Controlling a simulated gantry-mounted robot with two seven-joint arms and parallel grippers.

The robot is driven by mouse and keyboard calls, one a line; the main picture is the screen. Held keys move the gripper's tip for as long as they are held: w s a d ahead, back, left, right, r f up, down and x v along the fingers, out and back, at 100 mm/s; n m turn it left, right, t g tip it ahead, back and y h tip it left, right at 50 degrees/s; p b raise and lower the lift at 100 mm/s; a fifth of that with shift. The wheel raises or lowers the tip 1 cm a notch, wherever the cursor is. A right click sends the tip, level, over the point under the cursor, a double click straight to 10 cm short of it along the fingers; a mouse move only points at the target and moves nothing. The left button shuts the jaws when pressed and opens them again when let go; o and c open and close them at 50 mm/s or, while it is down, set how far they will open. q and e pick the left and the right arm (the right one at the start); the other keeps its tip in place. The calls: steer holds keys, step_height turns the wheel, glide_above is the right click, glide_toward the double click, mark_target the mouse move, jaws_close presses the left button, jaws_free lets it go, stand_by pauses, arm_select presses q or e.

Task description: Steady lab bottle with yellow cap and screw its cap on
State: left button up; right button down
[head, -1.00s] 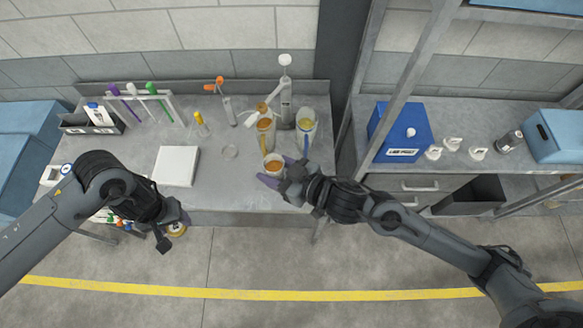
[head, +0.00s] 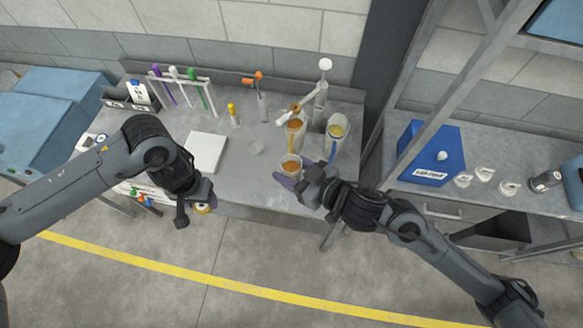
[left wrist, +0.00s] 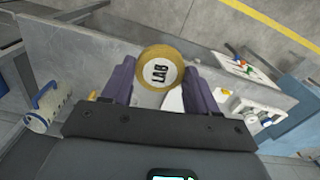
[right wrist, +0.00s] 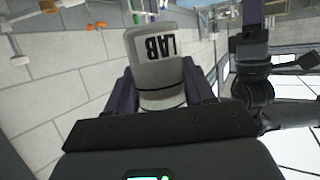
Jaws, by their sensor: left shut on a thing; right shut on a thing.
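In the right wrist view the bottle (right wrist: 160,58) shows a LAB label between the purple fingers. My left gripper (head: 205,198) is shut on the yellow cap (head: 203,208), low at the table's front edge, left of the bottle and apart from it. In the left wrist view the cap (left wrist: 161,72) is a yellow disc with a white LAB face between the fingers. The fingers are partly hidden in the head view.
A white block (head: 205,152) and a clear round dish (head: 256,147) lie between the arms. A tube rack (head: 185,85) and yellow-topped vial (head: 233,115) stand further back.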

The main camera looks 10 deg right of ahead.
arm_select(q)
steer(key=w+d+r+m, duration=0.2)
steer(key=d+r+m, duration=0.4)
steer(key=d+m, duration=0.3)
steer(key=m, duration=2.1)
glide_toward(291, 158)
steer(key=s, duration=0.2)
steer(key=shift+a+r, duration=0.15)
steer(key=shift+r, duration=0.2)
steer(key=shift+f, duration=0.15)
steer(key=shift+f, duration=1.85)
steer(key=shift+f, duration=0.9)
steer(key=shift+f, duration=0.55)
